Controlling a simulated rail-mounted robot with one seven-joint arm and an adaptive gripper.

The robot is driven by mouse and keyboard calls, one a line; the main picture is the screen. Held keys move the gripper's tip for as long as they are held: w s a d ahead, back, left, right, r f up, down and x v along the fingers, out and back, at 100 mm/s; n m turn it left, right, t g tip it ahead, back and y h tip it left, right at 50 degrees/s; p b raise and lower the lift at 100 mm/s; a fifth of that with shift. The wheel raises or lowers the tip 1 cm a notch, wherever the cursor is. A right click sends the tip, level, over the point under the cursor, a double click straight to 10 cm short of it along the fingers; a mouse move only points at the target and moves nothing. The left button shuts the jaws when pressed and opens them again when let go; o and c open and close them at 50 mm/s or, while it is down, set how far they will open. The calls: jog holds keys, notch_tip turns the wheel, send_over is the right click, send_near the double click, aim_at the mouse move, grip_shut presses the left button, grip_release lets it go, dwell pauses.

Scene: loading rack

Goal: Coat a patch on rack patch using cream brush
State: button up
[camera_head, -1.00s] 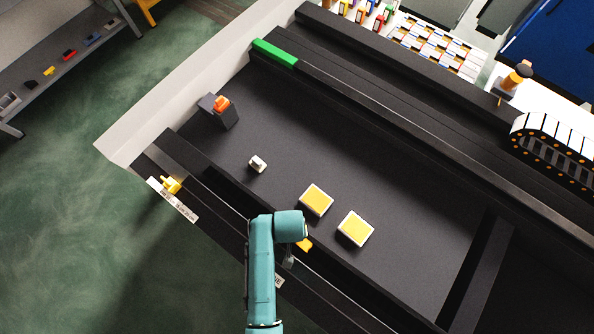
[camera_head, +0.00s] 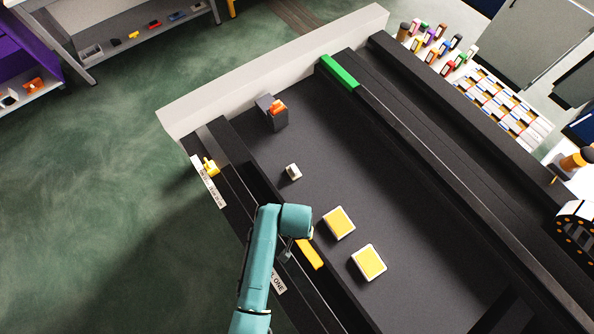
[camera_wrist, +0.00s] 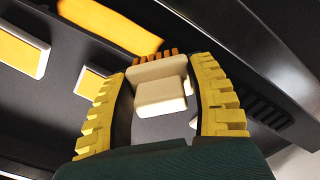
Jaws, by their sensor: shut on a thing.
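My gripper (camera_wrist: 162,80) has ridged yellow fingers and is shut on the cream brush (camera_wrist: 160,95), a pale block with a short row of orange-brown bristles (camera_wrist: 155,56). An orange-yellow strip (camera_wrist: 115,20) on dark metal lies beyond the bristles in the wrist view. I cannot tell whether bristles and strip touch. In the head view this strip (camera_head: 311,254) lies on the rack's near dark rail, right beside my teal arm. The gripper's tip and the brush are mostly hidden there under the arm.
Two white-edged yellow pads (camera_head: 339,222) (camera_head: 369,262) and a small white block (camera_head: 293,172) lie on the dark rack floor. A dark block with an orange top (camera_head: 273,111) stands farther back. A green bar (camera_head: 339,72) lies on the far rail. Open floor lies between.

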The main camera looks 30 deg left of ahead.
jog(key=shift+r+p, duration=1.8)
jog(key=shift+r, duration=0.3)
